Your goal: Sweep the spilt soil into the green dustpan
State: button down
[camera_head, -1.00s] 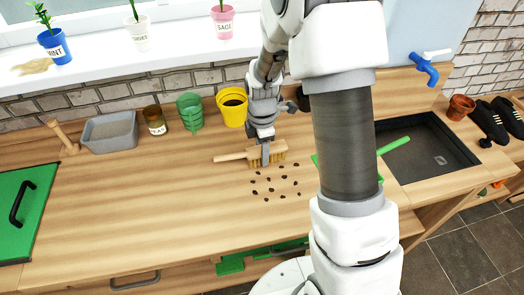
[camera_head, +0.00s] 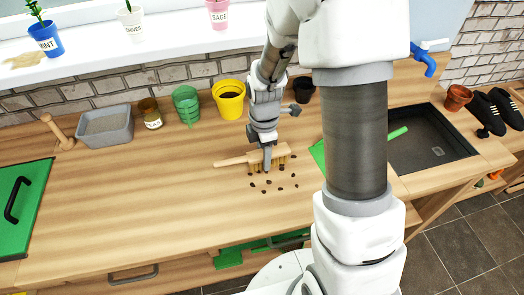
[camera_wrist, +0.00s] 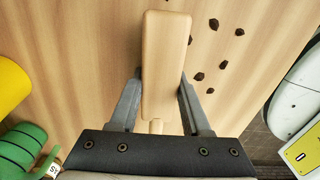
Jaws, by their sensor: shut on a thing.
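My gripper (camera_head: 267,160) is shut on a wooden hand brush (camera_head: 279,150), bristles down at the worktop. The brush handle (camera_head: 232,161) points left. In the wrist view the brush's wooden block (camera_wrist: 165,65) lies between the two fingers of my gripper (camera_wrist: 160,78). Dark bits of spilt soil (camera_head: 268,182) lie scattered on the wood just in front of the bristles; several also show right of the block in the wrist view (camera_wrist: 199,76). The green dustpan (camera_head: 318,153) is mostly hidden behind my arm; a green handle (camera_head: 397,133) shows right of the arm, over the sink.
A yellow pot (camera_head: 228,100), green pots (camera_head: 187,105), a brown jar (camera_head: 150,114) and a grey tub (camera_head: 105,127) stand along the back wall. A dark recessed sink (camera_head: 425,150) lies to the right. The worktop's left middle is clear.

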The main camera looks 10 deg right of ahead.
jog(key=shift+s+f, duration=0.1)
jog(key=shift+s, duration=0.1)
jog(key=r+p, duration=0.1)
jog(key=r, duration=0.1)
jog(key=w+r+p, duration=0.1)
jog(key=r+p, duration=0.1)
jog(key=shift+w+r+p, duration=0.1)
jog(key=shift+r+p, duration=0.2)
jog(key=shift+r, duration=0.05)
dwell(0.5)
